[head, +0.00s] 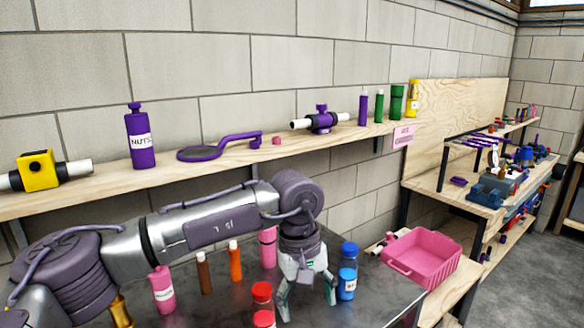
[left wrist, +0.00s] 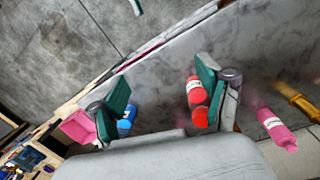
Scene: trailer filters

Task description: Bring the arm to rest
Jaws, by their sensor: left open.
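My left arm comes in from the left in the head view and reaches over the dark table (head: 370,300). My left gripper (head: 306,292) points down with its fingers apart and nothing between them. It also shows open in the left wrist view (left wrist: 158,95). A blue bottle (head: 348,272) stands just right of the fingers. A red bottle (head: 262,296) stands just left of them. Both also show in the left wrist view, the blue bottle (left wrist: 126,122) and the red bottle (left wrist: 195,92). My right gripper is in neither view.
A pink bottle (head: 162,290), brown tube (head: 205,275) and orange tube (head: 235,262) stand left of the gripper. A pink basket (head: 425,262) sits at the right. The wooden wall shelf (head: 100,192) holds a purple bottle (head: 140,140) and filters. The table's front right is clear.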

